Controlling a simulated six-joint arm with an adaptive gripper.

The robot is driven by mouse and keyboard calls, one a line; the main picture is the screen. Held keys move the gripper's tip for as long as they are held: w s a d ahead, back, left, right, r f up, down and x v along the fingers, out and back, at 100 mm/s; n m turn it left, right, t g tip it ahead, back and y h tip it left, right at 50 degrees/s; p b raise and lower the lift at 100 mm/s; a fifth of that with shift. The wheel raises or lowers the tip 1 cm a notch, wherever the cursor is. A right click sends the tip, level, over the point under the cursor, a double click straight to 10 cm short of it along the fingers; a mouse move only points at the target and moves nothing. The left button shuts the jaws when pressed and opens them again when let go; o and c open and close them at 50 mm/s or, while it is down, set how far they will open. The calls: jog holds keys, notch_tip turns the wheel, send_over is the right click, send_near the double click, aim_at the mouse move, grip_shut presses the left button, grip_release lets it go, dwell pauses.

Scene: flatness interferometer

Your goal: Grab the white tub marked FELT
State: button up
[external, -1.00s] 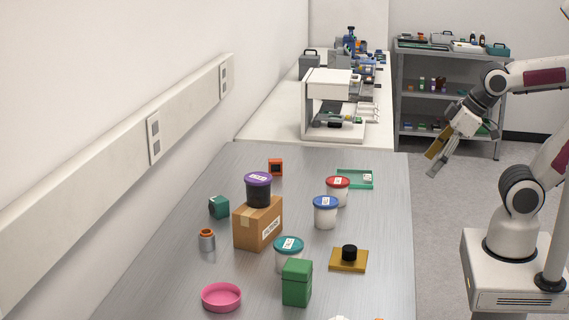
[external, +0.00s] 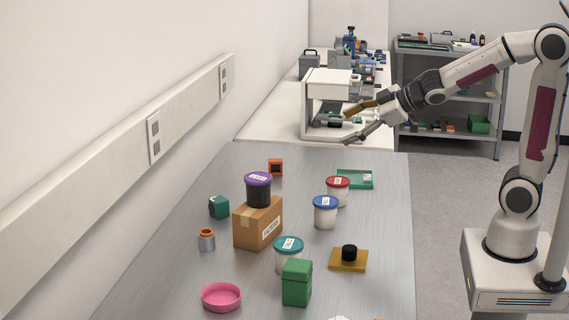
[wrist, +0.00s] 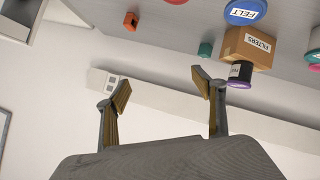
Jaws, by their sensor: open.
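A white tub with a blue lid (external: 325,212) stands upright on the metal table; in the wrist view its lid label (wrist: 243,13) appears to read FELT. A white tub with a teal lid (external: 288,252) stands nearer the front, partly hidden by a green box. My gripper (external: 347,126) is open and empty, raised above the table's far end, apart from all the tubs. Its spread fingers show in the wrist view (wrist: 162,85).
A FILTERS carton (external: 258,226) carries a dark tub with a purple lid (external: 258,188). A green box (external: 297,283), yellow block with black knob (external: 348,260), pink dish (external: 221,297) and green tray (external: 355,179) are on the table. An instrument (external: 328,90) stands behind.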

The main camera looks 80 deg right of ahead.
jog(key=w+f+n+y, duration=0.2)
jog(key=w, duration=0.2)
jog(key=n+g+y, duration=0.2)
jog(key=n+y, duration=0.3)
jog(key=y, duration=0.6)
send_near(333, 199)
jog(key=shift+x, duration=2.15)
jog(key=shift+w+d, duration=0.15)
jog(key=shift+x, duration=1.3)
